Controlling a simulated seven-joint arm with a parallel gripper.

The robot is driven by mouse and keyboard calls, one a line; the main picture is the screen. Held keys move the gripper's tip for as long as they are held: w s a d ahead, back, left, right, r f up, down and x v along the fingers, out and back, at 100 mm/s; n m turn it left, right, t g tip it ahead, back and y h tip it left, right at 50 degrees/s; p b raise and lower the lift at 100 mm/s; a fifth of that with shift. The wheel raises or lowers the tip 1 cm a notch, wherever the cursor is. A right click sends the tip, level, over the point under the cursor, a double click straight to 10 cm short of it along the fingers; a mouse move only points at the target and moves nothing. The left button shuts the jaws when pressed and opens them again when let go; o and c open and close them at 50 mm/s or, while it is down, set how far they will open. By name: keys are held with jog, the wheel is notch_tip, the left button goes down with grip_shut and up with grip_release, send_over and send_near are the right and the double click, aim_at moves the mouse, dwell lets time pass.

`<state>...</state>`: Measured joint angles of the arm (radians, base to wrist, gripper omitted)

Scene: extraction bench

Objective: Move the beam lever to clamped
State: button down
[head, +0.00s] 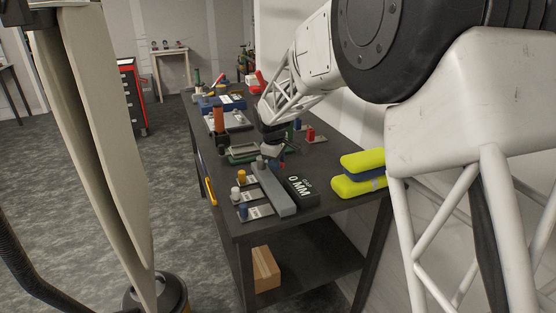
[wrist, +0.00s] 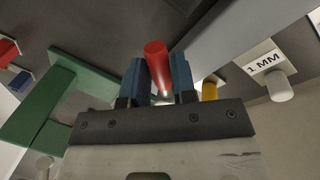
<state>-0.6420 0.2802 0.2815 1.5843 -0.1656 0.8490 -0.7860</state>
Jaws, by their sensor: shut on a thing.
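In the wrist view a red cylindrical handle (wrist: 157,62) stands between the two blue-grey fingers of my gripper (wrist: 160,80), which is shut on it. It looks like the lever's grip, but the lever's base and pivot are hidden. In the head view my gripper (head: 274,152) reaches down over the middle of the bench, and a bit of red (head: 283,164) shows just beside it. A long grey beam (head: 275,192) lies in front of the gripper, and it also shows right of the handle in the wrist view (wrist: 225,28). The lever's setting cannot be read.
A black block marked 0 MM (head: 302,188) lies right of the beam. Small pegs, yellow (head: 241,176), white and blue, stand left of it. A green part (head: 243,155) is left of my gripper. Yellow-green cases (head: 358,178) sit at the right edge of the dark bench (head: 325,205).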

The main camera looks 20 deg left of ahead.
jog(key=m, duration=0.1)
jog(key=s+m, duration=0.1)
jog(key=m, duration=0.1)
jog(key=s+m, duration=0.1)
jog(key=shift+s+a+h, duration=0.1)
jog(key=shift+a+h, duration=0.2)
jog(key=shift+h, duration=0.1)
jog(key=shift+s+a+m+g+h, duration=0.1)
jog(key=shift+s+a+m+h, duration=0.15)
jog(key=shift+m, duration=0.5)
jog(key=shift+s+a+m+g, duration=0.1)
jog(key=shift+s+a+m, duration=0.15)
jog(key=shift+m, duration=0.55)
jog(key=shift+s+a+m+g+h, duration=0.15)
jog(key=shift+s+m, duration=0.2)
jog(key=shift+m, duration=0.4)
jog(key=c, duration=0.9)
grip_release()
jog(key=shift+c, duration=0.2)
jog(key=shift+s+a+r, duration=0.2)
jog(key=shift+r, duration=1.1)
jog(key=shift+s+a+r, duration=0.15)
jog(key=shift+a+r, duration=0.05)
jog(key=shift+r, duration=1.05)
jog(key=shift+s+a+r, duration=0.2)
jog(key=shift+r, duration=1.1)
